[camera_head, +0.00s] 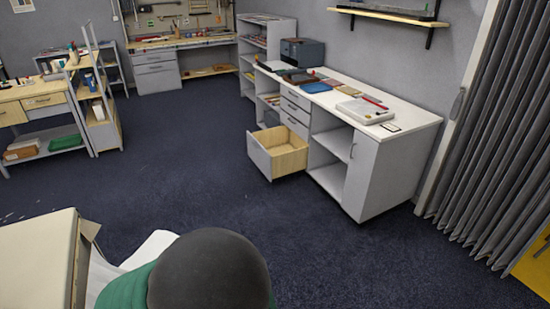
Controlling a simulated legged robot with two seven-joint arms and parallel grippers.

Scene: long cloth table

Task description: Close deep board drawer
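A deep drawer (259,155) with a grey front and pale wooden sides stands pulled out from the long grey cabinet (378,172) under a white worktop. It is the lowest drawer of its column, and its visible inside looks empty. The shallower drawers (294,107) above it are shut. The drawer is well ahead of me, across the floor. Neither of my grippers is in view.
Dark blue carpet (190,165) lies clear before the drawer. A pale box-like piece (38,262) stands at the lower left. A dark rounded form (208,270) above green fills the bottom edge; I cannot tell what it is. Grey curtains (495,150) hang at right.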

